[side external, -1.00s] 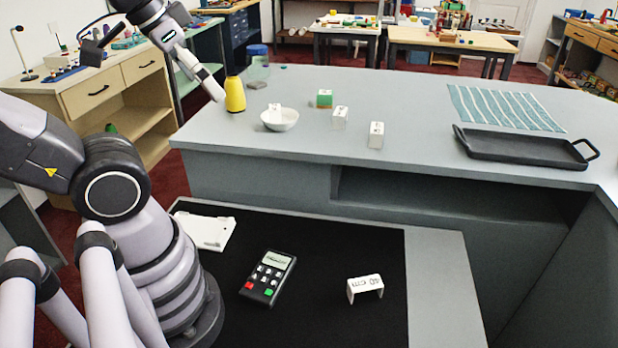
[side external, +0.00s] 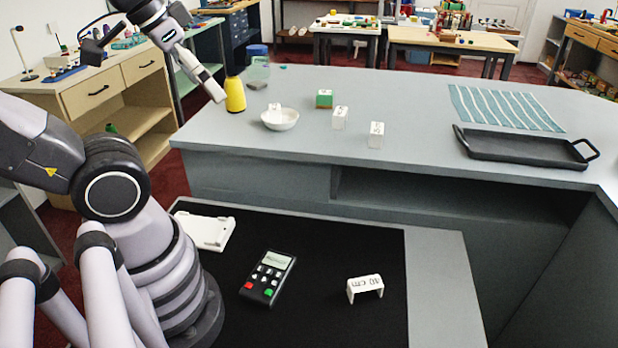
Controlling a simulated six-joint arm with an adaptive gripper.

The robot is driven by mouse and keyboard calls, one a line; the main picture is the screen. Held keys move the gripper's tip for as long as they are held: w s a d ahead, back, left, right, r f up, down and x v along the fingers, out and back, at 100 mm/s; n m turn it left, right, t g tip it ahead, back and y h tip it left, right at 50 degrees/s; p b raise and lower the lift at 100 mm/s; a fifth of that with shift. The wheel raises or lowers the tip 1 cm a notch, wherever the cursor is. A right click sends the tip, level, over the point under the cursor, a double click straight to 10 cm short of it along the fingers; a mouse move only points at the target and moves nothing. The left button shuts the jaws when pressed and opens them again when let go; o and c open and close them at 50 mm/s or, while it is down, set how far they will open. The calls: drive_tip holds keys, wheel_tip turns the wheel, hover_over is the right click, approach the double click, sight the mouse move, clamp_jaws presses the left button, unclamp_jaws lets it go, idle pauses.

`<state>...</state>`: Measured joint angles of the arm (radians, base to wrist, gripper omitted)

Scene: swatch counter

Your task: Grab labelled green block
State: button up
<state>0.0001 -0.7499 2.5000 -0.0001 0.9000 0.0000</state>
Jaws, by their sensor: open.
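The green block (side external: 324,100) stands upright on the grey counter, with a pale label on its top. It is behind and to the right of the white bowl (side external: 289,122). My gripper (side external: 155,72) is at the upper left, in the air, with its fingers spread and nothing between them. One pale finger points down toward the yellow bottle-shaped object (side external: 235,96), left of the green block. I cannot tell whether that finger touches it. My gripper is well apart from the green block in the picture.
White labelled blocks (side external: 339,118) and (side external: 376,135) stand right of the green block. Another white block (side external: 274,107) shows at the bowl's rim. A black tray (side external: 525,149) and striped cloth (side external: 505,108) lie at right. A keypad device (side external: 268,278) is on the dark mat.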

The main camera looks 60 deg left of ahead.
drive_tip(key=m+t+y, duration=0.3)
drive_tip(key=m+y, duration=0.8)
drive_tip(key=m, duration=1.5)
hover_over(325, 94)
drive_tip(key=s+d, duration=0.7)
drive_tip(key=d, duration=0.1)
wheel_tip(325, 94, down, 16)
drive_tip(key=shift+d+f, duration=0.1)
drive_tip(key=shift+f, duration=0.15)
drive_tip(key=shift+h, duration=0.3)
drive_tip(key=x, duration=0.8)
drive_tip(key=shift+d+f, duration=0.15)
drive_tip(key=shift+f, duration=0.05)
drive_tip(key=shift+x, duration=2.95)
drive_tip(key=shift+s+f, duration=0.1)
drive_tip(key=shift+f, duration=0.05)
drive_tip(key=c, duration=1.1)
